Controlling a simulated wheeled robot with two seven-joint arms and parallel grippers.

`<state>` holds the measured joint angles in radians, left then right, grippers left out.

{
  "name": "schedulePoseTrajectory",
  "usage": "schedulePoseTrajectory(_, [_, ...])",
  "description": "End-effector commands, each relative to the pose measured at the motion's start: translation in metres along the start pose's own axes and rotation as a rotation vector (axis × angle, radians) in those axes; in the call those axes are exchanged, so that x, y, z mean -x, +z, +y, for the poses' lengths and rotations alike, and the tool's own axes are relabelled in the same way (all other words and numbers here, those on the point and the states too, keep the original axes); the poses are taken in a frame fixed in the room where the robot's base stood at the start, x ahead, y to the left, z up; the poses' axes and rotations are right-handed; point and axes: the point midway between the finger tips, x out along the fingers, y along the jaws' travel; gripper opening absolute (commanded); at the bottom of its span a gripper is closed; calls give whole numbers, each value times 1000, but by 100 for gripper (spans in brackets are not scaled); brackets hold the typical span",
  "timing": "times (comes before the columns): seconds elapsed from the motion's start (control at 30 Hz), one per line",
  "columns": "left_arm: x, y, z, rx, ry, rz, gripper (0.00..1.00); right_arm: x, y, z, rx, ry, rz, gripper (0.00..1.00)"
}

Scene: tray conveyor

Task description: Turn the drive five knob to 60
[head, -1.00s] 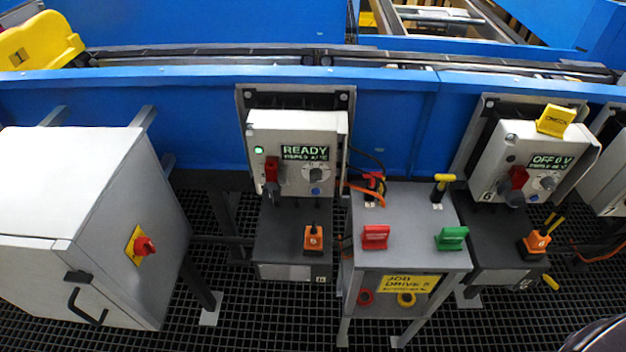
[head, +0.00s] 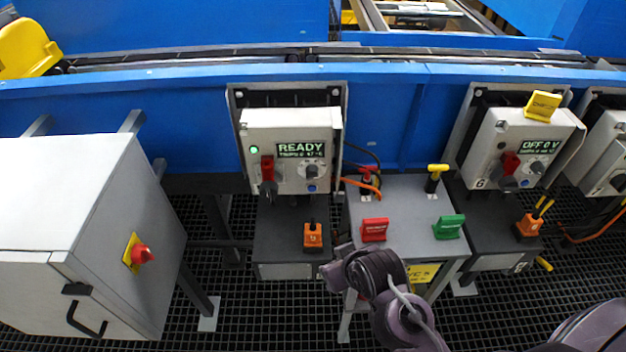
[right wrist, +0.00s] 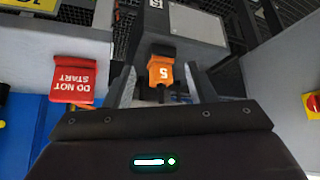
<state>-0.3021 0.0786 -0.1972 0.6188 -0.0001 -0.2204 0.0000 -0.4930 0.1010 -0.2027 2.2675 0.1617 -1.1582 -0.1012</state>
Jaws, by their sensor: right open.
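The drive five unit (head: 292,125) is a light grey box on the blue conveyor side in the head view. Its display (head: 307,149) reads READY, with a smaller line I cannot read surely. A green lamp is lit at its left. The grey drive five knob (head: 312,172) sits below the display, above a blue button (head: 312,188); its setting is too small to read. My right gripper (head: 338,268) is below and in front of the unit, apart from the knob. Its open, empty fingers also show in the right wrist view (right wrist: 163,92). My left gripper is not in view.
A red-handled switch (head: 267,170) is on the unit's left. An orange block (head: 313,236) marked 5 sits below it. The job box (head: 395,200) carries red (head: 374,229) and green (head: 449,227) covers. Drive six (head: 520,140) reads OFF. A grey cabinet (head: 70,210) stands left.

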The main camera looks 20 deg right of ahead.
Motion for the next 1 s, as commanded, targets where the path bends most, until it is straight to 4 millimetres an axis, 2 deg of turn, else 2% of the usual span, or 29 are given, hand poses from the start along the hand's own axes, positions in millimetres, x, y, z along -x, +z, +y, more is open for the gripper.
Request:
schedulePoseTrajectory(0.1, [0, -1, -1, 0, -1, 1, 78, -9, -23, -2, -4, 17, 110, 50])
schedulePoseTrajectory(0.37, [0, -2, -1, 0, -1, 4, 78, -31, -69, 0, 4, 112, 367, 50])
schedulePoseTrajectory(0.6, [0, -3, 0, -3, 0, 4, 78, -41, -114, 7, 78, 335, 679, 50])
schedulePoseTrajectory(0.8, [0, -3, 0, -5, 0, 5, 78, -32, -130, 9, 147, 486, 838, 50])
schedulePoseTrajectory(1.0, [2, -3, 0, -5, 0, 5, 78, -36, -144, 14, 163, 520, 871, 50])
